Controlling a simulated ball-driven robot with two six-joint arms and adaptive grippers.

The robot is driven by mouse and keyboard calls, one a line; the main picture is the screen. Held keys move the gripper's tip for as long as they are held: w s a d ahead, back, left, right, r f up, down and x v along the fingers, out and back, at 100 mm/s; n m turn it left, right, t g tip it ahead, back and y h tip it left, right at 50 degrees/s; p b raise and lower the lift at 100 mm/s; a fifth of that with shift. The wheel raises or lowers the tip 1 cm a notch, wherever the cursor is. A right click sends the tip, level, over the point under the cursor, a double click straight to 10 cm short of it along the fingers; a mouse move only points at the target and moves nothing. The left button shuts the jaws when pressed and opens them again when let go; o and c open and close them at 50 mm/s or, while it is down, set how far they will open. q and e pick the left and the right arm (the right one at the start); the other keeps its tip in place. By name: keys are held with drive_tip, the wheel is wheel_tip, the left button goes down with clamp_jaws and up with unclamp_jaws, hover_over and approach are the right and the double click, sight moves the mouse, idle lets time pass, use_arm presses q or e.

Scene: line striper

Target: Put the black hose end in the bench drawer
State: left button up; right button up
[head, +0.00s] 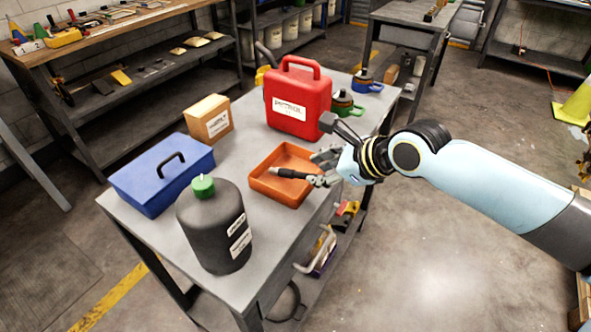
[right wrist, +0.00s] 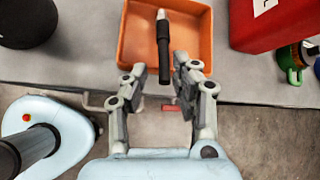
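The black hose end (head: 290,173), a dark tube with a pale tip, lies in the orange tray (head: 262,186) on the grey bench (head: 238,160). In the right wrist view the hose end (right wrist: 163,45) points away from me, its near end over the tray's near rim. My right gripper (head: 328,168) is at the tray's right side. In its wrist view the fingers (right wrist: 162,76) are apart, one on each side of the hose end's near part, with gaps visible. A grey handle (head: 316,252) is on the bench side below the top; the drawer appears shut. My left gripper is out of view.
A red petrol can (head: 300,100), cardboard box (head: 209,119), blue toolbox (head: 160,175) and black bottle with green cap (head: 213,228) stand around the tray. Green and blue-based small cans (head: 366,84) are at the far right end.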

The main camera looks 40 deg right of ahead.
sight(304, 174)
drive_tip(key=x, duration=0.6)
drive_tip(key=b+x, duration=0.1)
drive_tip(key=x, duration=0.2)
drive_tip(key=shift+w+d+f, duration=0.15)
drive_tip(key=shift+d+f, duration=0.05)
drive_tip(key=shift+d, duration=0.05)
clamp_jaws()
